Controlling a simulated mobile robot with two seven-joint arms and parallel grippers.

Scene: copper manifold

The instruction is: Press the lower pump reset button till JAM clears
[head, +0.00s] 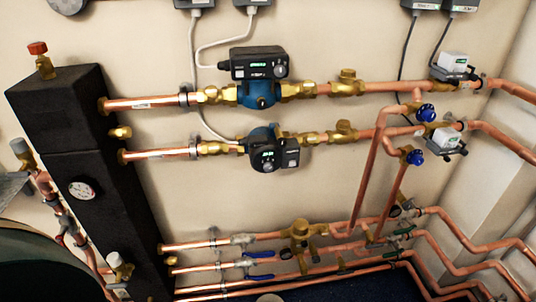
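The lower pump (265,148) sits on the second copper pipe from the top, near the middle of the head view. It has a blue-green body and a round black control head with a small green-lit display and a round dial or button. The display text is too small to read, so I cannot tell whether it says JAM. The reset button cannot be made out clearly. The upper pump (258,92), with a blue body and a wider black control box, sits on the pipe above. Neither of my grippers shows in this view.
A black manifold block (90,170) with a gauge (82,189) stands at left. Brass valves (345,132) flank the pumps. Blue-capped valves (427,112) and actuators (446,140) are at right. Several copper pipes run below. The wall between the pumps and lower pipes is mostly clear.

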